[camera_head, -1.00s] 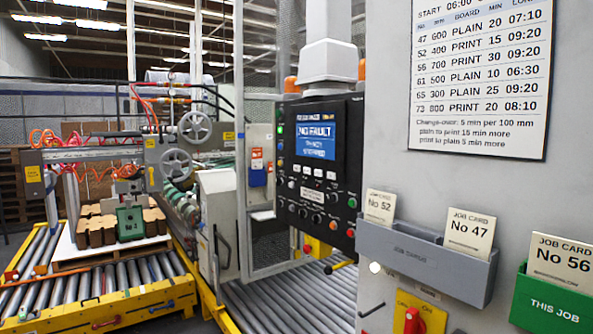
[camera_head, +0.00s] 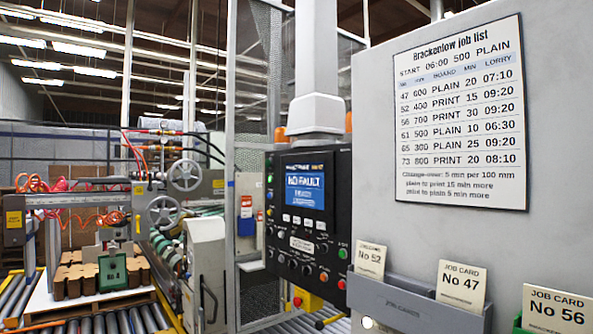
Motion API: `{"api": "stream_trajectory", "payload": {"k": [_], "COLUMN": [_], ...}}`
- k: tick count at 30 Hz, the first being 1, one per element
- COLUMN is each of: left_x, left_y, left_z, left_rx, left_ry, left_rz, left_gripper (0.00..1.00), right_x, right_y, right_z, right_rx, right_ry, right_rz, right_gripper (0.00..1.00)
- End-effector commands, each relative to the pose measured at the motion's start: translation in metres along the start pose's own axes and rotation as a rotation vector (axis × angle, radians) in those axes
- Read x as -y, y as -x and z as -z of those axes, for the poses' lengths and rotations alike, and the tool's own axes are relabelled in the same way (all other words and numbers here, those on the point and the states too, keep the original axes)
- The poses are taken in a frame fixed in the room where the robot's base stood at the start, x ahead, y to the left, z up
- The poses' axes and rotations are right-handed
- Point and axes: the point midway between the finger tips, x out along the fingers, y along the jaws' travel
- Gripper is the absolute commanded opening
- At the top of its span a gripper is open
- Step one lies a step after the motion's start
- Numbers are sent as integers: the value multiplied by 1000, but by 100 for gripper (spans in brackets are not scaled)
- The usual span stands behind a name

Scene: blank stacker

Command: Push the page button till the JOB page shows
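A black control panel (camera_head: 308,222) hangs from a grey column in the middle of the view. Its blue screen (camera_head: 305,188) reads NO FAULT, with smaller blurred text below. A row of white buttons (camera_head: 303,222) sits under the screen; their labels are too small to read, so I cannot tell which is the page button. Coloured buttons and knobs fill the panel's edges and lower part. Neither of my grippers is in view.
A grey cabinet at right carries the Brackenlow job list (camera_head: 460,112). Job cards No 52 (camera_head: 370,262), No 47 (camera_head: 460,286) and No 56 (camera_head: 556,312) stand in holders below. A conveyor with brown board stacks (camera_head: 70,283) is at left. A mesh guard stands behind the panel.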

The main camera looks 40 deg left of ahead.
Motion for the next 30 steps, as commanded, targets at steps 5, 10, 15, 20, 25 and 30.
{"api": "stream_trajectory", "payload": {"k": [5,10,15,20,25,30], "left_x": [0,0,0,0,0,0], "left_y": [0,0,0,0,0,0], "left_z": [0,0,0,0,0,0], "left_rx": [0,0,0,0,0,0], "left_ry": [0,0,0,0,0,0], "left_rz": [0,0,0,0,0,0], "left_gripper": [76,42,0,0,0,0], "right_x": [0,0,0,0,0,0], "right_y": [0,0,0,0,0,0], "right_z": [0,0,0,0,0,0], "right_rx": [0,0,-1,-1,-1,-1], "right_ry": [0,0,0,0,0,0], "right_rz": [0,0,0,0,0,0], "right_gripper": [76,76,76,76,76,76]}}
